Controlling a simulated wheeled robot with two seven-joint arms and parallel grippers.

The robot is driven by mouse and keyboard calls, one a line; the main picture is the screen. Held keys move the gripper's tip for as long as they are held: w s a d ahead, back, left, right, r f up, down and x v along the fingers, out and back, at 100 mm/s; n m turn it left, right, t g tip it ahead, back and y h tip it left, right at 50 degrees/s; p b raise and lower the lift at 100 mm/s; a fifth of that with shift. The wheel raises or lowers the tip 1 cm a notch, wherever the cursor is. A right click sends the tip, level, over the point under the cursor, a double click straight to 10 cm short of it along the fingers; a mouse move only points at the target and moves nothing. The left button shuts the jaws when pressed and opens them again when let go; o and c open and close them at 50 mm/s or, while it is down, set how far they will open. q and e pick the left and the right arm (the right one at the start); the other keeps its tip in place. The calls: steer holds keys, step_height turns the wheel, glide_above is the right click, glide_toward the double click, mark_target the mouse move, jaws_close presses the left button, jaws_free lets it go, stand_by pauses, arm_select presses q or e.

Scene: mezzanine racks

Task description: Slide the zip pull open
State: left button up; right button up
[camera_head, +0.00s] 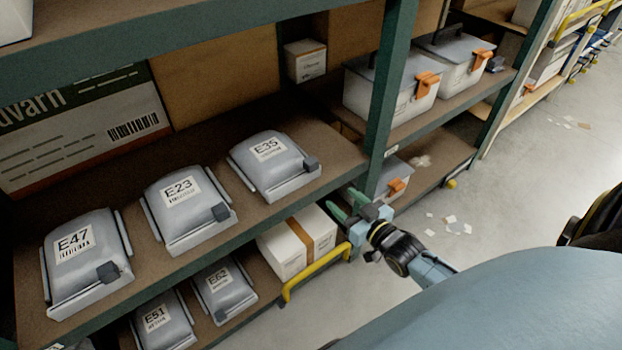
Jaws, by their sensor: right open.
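Three grey pouches lie in a row on the middle shelf: E47 (88,262), E23 (188,208) and E35 (272,166). Each carries a dark block that looks like a zip pull at its front right corner: on E47 (108,271), on E23 (221,212) and on E35 (312,164). My right gripper (344,203) is open and empty, with greenish fingers pointing left toward the shelf. In the picture it sits below and right of the E35 pull, apart from it. My left gripper is not in view.
A green rack post (388,100) stands just behind my right gripper. Below are a taped carton (292,250), a yellow rail (318,272) and pouches E51 (160,322) and E62 (222,288). Lidded bins (385,98) stand farther right. The aisle floor is open, with paper scraps.

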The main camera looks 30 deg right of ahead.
mark_target(314, 167)
steer(key=shift+t, duration=0.5)
steer(key=w+b, duration=0.1)
steer(key=w, duration=0.3)
steer(key=w+r+b, duration=0.1)
steer(key=w, duration=0.3)
steer(key=w+a+r+b, duration=0.1)
steer(key=w, duration=0.4)
steer(key=shift+r+b, duration=0.15)
steer(key=shift+b, duration=0.15)
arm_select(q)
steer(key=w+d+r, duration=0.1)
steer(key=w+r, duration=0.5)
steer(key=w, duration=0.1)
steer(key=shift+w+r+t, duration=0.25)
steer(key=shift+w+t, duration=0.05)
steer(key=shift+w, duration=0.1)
arm_select(e)
steer(key=shift+w, duration=0.6)
jaws_close()
